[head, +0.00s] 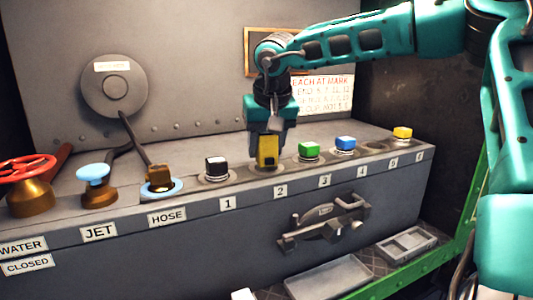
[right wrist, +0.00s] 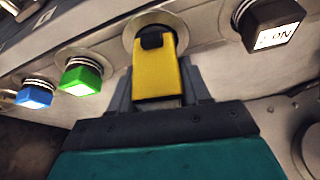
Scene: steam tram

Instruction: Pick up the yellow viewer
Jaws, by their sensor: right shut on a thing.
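The yellow viewer (head: 267,152) is a small yellow block with a black end, above the label 2 on the sloping console. My right gripper (head: 266,136) points down over it and is shut on it. In the right wrist view the yellow viewer (right wrist: 157,75) sits between the fingers, with its black end over a round grey ring (right wrist: 136,24). I cannot tell whether it is clear of its seat. My left gripper is not in view.
A black block (head: 216,168) stands at left; green (head: 309,150), blue (head: 345,144) and another yellow block (head: 402,133) stand at right. Farther left are a red wheel (head: 27,168) and blue-topped knob (head: 93,173). A latch (head: 325,222) is on the front.

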